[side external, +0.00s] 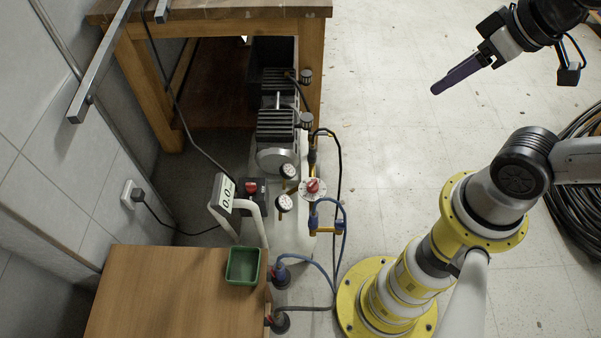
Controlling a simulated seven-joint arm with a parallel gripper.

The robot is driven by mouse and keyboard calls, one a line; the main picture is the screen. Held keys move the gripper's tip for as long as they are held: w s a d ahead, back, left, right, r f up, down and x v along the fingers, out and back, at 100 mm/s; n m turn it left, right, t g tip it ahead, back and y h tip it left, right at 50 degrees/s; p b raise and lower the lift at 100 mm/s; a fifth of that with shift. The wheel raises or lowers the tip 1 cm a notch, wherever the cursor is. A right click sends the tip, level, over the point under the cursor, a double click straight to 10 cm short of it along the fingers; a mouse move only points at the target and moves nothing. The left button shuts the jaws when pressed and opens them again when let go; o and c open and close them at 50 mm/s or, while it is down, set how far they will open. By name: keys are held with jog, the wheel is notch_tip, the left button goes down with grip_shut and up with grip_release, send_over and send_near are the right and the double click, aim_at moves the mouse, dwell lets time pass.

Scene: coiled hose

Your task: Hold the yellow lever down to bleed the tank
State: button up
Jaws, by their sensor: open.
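The compressor (276,128) stands on the floor at the centre, with a pale tank (304,150) partly visible beside and below it. Gauges, a red-and-white knob (313,188) and hose fittings cluster at its near end. A small yellow part (326,230) shows low on these fittings, and another yellow bit (312,160) shows higher up. I cannot tell which, if either, is the lever. My gripper (438,89) is at the upper right, well away from the fittings and touching nothing. Its dark fingers are open but overlap in this view, and nothing shows between them.
A wooden bench (215,11) stands over the compressor's far end. A low wooden table (165,290) with a green tray (242,266) is at the lower left. A display reading 0.0 (227,194) is near the fittings. Hoses run nearby. A coiled hose (580,140) lies right.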

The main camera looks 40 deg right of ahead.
jog(key=shift+m, duration=0.6)
jog(key=c, duration=0.5)
jog(key=w+r+m, duration=0.2)
jog(key=w+m, duration=0.1)
jog(key=w+r+m+t, duration=0.1)
jog(key=w+r+m, duration=0.1)
jog(key=r+m, duration=0.1)
jog(key=shift+w+d+r+m+t, duration=0.1)
jog(key=shift+w+r+m+t, duration=0.2)
jog(key=shift+w+m, duration=0.1)
grip_shut()
jog(key=w+d+m, duration=0.3)
jog(key=w+m, duration=0.6)
jog(key=w, duration=0.7)
jog(key=w+d+f+m+g, duration=0.1)
jog(key=w+d+f+m, duration=0.2)
jog(key=w+f, duration=0.4)
jog(key=w+d+f+m+g, duration=0.2)
jog(key=w+d+f+m, duration=0.15)
jog(key=w+f, duration=0.35)
jog(key=d+f+m+g, duration=0.1)
jog(key=d+f+g, duration=0.1)
jog(key=f, duration=1.2)
jog(key=d+f+m+g, duration=0.2)
jog(key=d+f, duration=0.3)
jog(key=f, duration=1)
jog(key=shift+s, duration=0.45)
jog(key=shift+f+m, duration=0.1)
jog(key=shift+m, duration=0.15)
